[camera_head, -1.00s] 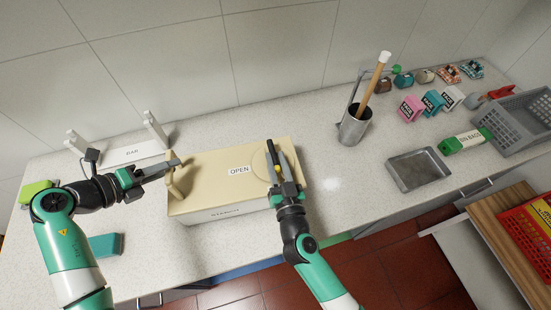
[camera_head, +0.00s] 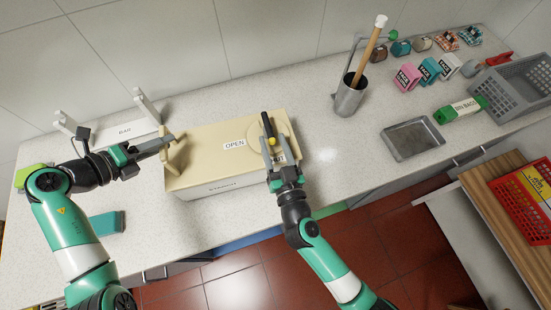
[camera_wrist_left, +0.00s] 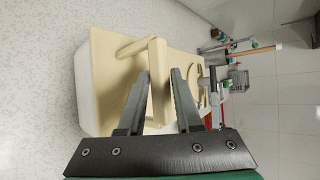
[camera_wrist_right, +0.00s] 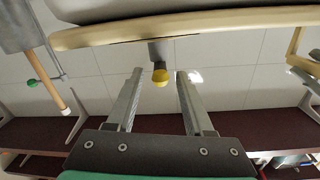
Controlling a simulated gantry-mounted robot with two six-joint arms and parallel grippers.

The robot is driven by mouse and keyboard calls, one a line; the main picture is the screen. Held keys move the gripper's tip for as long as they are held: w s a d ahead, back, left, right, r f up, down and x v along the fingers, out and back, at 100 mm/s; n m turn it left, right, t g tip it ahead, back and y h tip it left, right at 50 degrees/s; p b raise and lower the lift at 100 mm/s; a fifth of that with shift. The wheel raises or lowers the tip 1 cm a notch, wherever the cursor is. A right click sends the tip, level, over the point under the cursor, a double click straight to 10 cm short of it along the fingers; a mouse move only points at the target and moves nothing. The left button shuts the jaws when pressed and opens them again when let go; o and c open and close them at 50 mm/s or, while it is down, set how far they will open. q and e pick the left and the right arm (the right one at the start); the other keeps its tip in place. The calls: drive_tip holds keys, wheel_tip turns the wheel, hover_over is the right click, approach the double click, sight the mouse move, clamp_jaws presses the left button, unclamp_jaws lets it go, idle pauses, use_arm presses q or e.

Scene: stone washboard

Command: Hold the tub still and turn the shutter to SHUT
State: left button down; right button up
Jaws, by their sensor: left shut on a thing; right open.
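The cream tub (camera_head: 215,182) stands on the counter. Its lid has an OPEN label (camera_head: 234,145) and a partly hidden second label (camera_head: 279,158). The round shutter (camera_head: 284,130) carries a dark lever with a yellow tip (camera_head: 271,140). My left gripper (camera_head: 169,143) is shut on the tub's left handle (camera_head: 179,157); the left wrist view shows the handle (camera_wrist_left: 157,85) between the fingers. My right gripper (camera_head: 280,166) is open on the near side of the lever. In the right wrist view, the yellow tip (camera_wrist_right: 160,77) is between the spread fingertips, touching neither.
A white rack labelled BAR (camera_head: 125,130) stands behind my left arm. A metal pot (camera_head: 348,100) with a wooden-handled tool is behind right of the tub. A metal tray (camera_head: 413,139), a bin bags roll (camera_head: 460,109) and a grey basket (camera_head: 510,92) lie further right.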

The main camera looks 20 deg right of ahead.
use_arm(q)
drive_tip(key=shift+s+a+f, duration=0.1)
drive_tip(key=shift+s+f, duration=0.1)
drive_tip(key=shift+f, duration=0.2)
use_arm(e)
drive_tip(key=s, duration=0.8)
drive_tip(key=shift+s+a, duration=0.25)
drive_tip(key=shift+a, duration=0.05)
use_arm(q)
drive_tip(key=c, duration=1)
unclamp_jaws()
drive_tip(key=o, duration=0.5)
drive_tip(key=shift+s, duration=0.1)
drive_tip(key=shift+r, duration=0.15)
use_arm(e)
drive_tip(key=shift+s, duration=0.1)
